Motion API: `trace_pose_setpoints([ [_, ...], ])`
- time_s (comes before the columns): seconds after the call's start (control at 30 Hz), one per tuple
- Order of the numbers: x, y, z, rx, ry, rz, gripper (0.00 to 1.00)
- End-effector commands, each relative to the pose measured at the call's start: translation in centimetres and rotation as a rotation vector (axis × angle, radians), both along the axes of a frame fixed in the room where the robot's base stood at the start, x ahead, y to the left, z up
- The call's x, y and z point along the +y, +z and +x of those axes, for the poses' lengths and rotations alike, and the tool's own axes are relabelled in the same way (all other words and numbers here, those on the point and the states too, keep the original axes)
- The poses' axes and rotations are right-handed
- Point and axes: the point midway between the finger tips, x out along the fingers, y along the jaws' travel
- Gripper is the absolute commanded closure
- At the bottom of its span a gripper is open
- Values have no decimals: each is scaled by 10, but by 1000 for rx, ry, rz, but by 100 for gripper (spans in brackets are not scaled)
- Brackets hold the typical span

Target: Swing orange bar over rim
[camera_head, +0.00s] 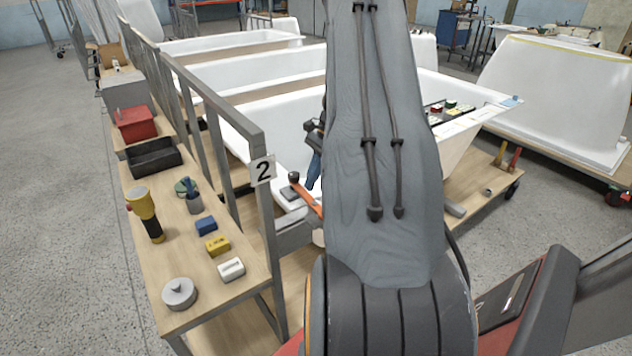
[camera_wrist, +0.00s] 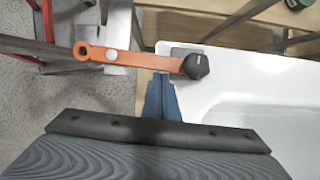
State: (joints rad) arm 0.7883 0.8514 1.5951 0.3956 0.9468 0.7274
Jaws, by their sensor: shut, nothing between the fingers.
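The orange bar (camera_wrist: 140,57) lies across the gap between a frame bracket and the nearest white bathtub shell (camera_wrist: 225,92) in the wrist view. Its round holed end is at the left. Its dark knob end (camera_wrist: 196,66) is over a grey pad at the tub's rim corner. The bar (camera_head: 306,195) also shows in the head view, partly hidden by my arm. My gripper (camera_wrist: 160,80) has its blue fingers shut and empty, with the tips just below the bar near the knob. It also shows beside my arm in the head view (camera_head: 314,172). Contact with the bar is unclear.
A grey rail frame with a "2" sign (camera_head: 262,169) stands left of the tub. A wooden bench (camera_head: 180,240) holds a yellow torch, small blocks, a black tray (camera_head: 153,157) and a red box. More tub shells stand behind. Open floor lies at far left.

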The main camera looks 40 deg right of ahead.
Motion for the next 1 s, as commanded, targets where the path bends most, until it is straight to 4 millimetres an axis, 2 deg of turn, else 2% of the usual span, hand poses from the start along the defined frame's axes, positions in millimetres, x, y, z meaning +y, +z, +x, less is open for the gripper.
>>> trace_pose_setpoints([
  [0.3,7,0,5,-1,96,0,100],
  [0.8,11,0,6,1,109,3,100],
  [1.0,2,-1,6,0,110,3,100],
])
